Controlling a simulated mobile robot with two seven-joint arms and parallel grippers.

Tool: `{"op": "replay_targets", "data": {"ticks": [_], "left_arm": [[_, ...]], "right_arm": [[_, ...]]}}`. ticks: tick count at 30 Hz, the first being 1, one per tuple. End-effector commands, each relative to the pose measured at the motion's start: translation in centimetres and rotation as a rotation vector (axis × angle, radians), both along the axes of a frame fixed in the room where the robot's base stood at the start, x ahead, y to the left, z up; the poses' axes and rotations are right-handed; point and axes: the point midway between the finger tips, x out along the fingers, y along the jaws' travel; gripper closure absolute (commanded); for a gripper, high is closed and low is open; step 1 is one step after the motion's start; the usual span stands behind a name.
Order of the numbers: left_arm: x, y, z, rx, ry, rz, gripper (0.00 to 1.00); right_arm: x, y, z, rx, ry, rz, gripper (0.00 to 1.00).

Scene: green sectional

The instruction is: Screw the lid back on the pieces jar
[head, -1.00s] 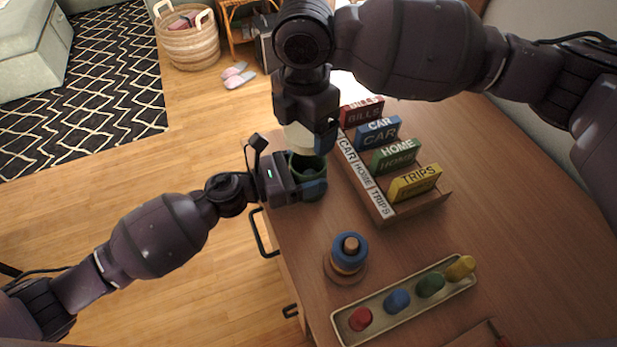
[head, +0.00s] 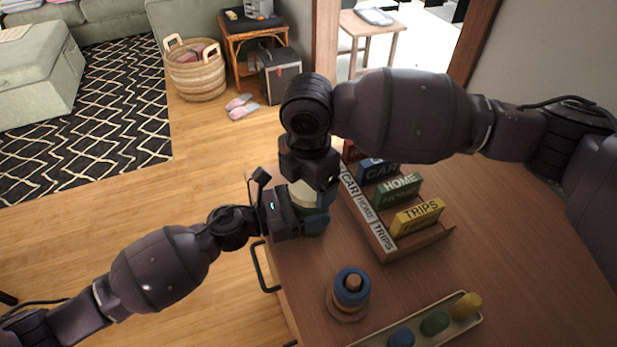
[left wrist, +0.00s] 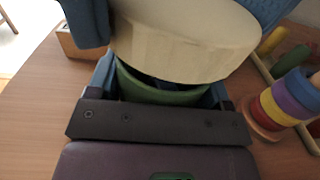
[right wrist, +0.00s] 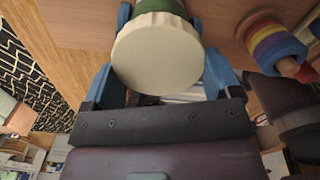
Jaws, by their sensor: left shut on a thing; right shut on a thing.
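The pieces jar (head: 314,224) is green and stands upright at the table's left edge. My left gripper (head: 308,214) is shut around it. The cream lid (head: 302,194) is over the jar's mouth, and my right gripper (head: 312,188) is shut on it from above. In the left wrist view the lid (left wrist: 185,45) sits a little tilted over the jar's green rim (left wrist: 165,92), with a dark gap between them. In the right wrist view the lid (right wrist: 157,55) hides most of the jar (right wrist: 160,6). I cannot tell whether lid and rim touch.
A wooden rack (head: 436,237) with labelled boxes stands right of the jar. A ring stacker (head: 350,290) stands in front, and a tray (head: 462,318) holds coloured pegs. My right arm crosses above the rack. The table's right side is clear.

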Motion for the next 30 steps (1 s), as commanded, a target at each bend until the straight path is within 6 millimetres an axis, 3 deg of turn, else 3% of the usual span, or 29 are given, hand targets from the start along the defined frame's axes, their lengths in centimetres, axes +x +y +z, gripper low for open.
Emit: {"op": "replay_targets", "data": {"ticks": [18, 30], "left_arm": [[0.0, 0.0, 0.0, 0.0, 0.0, 0.0, 0.69], [0.0, 0.0, 0.0, 0.0, 0.0, 0.0, 0.69]], "right_arm": [[0.0, 0.1, -1.7, 0.001, 0.001, 0.001, 0.39], [0.0, 0.0, -1.8, 0.001, 0.001, 0.001, 0.39]]}}
